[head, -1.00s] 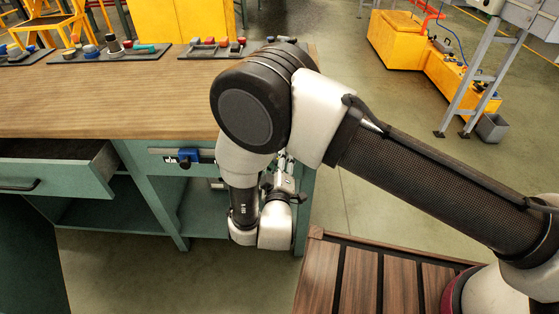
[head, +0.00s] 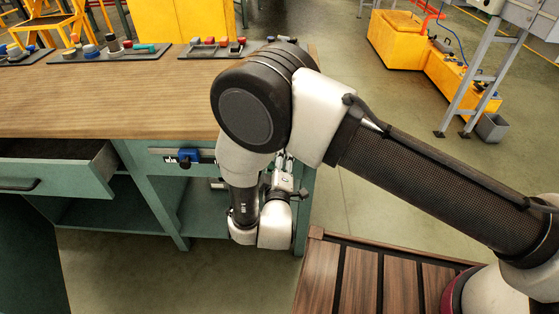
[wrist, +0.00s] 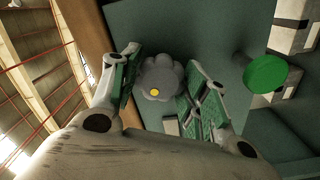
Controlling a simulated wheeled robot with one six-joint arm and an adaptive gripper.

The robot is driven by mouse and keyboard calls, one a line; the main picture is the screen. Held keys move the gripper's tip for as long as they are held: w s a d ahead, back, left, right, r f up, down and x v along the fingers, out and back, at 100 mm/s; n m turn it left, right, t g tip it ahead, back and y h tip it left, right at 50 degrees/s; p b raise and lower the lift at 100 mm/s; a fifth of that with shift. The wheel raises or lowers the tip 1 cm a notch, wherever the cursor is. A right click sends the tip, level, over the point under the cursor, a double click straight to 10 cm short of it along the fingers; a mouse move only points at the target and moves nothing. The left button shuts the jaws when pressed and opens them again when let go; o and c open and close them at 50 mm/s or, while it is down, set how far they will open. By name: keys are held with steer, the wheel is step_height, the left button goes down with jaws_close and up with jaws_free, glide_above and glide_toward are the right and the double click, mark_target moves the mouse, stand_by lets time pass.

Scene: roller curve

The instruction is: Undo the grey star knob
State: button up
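The grey star knob (wrist: 158,78) shows in the wrist view, lobed, with a small yellow dot on its face. It sits on a dark green panel. My gripper (wrist: 160,72) is open, with one green-padded finger on each side of the knob. The fingertips are close to the knob's edges; I cannot tell whether they touch it. In the head view my arm hides the knob, and only part of my gripper (head: 284,168) shows in front of the bench's right end.
A round green knob (wrist: 266,73) stands on the same panel, right of the grey one. A blue clamp-like part (head: 188,157) is on the bench front. An open drawer (head: 60,165) juts out at left. Trays of small parts line the wooden benchtop (head: 120,100).

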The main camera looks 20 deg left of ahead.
steer(key=shift+o, duration=1.2)
steer(key=v, duration=1.2)
steer(key=shift+f, duration=0.1)
